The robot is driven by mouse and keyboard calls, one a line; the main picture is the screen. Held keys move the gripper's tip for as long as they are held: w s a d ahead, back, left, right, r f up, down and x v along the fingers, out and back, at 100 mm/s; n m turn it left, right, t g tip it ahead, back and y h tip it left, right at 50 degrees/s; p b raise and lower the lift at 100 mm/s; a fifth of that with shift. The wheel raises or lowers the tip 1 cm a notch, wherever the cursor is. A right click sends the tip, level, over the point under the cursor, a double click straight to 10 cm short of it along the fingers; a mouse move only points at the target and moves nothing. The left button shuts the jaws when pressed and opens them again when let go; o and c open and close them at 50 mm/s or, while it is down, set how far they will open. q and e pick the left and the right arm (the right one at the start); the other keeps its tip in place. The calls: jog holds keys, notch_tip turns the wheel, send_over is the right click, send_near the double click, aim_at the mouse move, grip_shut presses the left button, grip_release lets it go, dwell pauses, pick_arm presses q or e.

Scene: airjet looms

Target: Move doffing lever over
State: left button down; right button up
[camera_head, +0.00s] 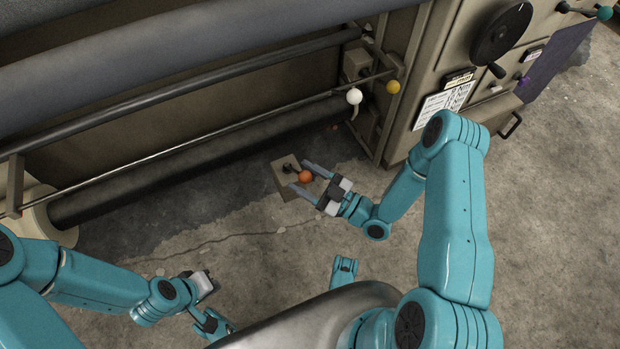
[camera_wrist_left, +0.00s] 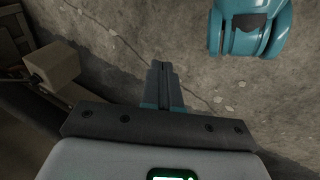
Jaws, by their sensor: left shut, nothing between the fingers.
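The likely doffing lever has an orange ball knob (camera_head: 305,176) on a short dark arm, mounted on a small beige box (camera_head: 288,186) low at the front of the loom. My right gripper (camera_head: 298,174) is open, with one finger on each side of the orange knob. I cannot tell whether either finger touches it. My left gripper (camera_head: 209,278) is low at the lower left, well away from the lever. In the left wrist view its fingers (camera_wrist_left: 161,66) are shut together with nothing between them, above the floor.
The loom's dark lower roller (camera_head: 200,160) and thin rod run along the left. A white ball knob (camera_head: 354,96) and a yellow one (camera_head: 393,87) sit above the lever. A black handwheel (camera_head: 500,33) is at upper right. The concrete floor (camera_head: 555,200) is clear at right.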

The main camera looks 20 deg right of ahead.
jog(key=shift+s+d, duration=0.25)
jog(key=shift+d, duration=0.05)
pick_arm(q)
jog(key=shift+g, duration=0.4)
jog(key=s+r+p, duration=0.2)
jog(key=r+p, duration=0.1)
jog(key=shift+s+d+r, duration=0.15)
jog(key=shift+d, duration=0.05)
pick_arm(e)
jog(key=v, duration=1.5)
jog(key=shift+s+f, duration=0.25)
jog(key=shift+w, duration=0.1)
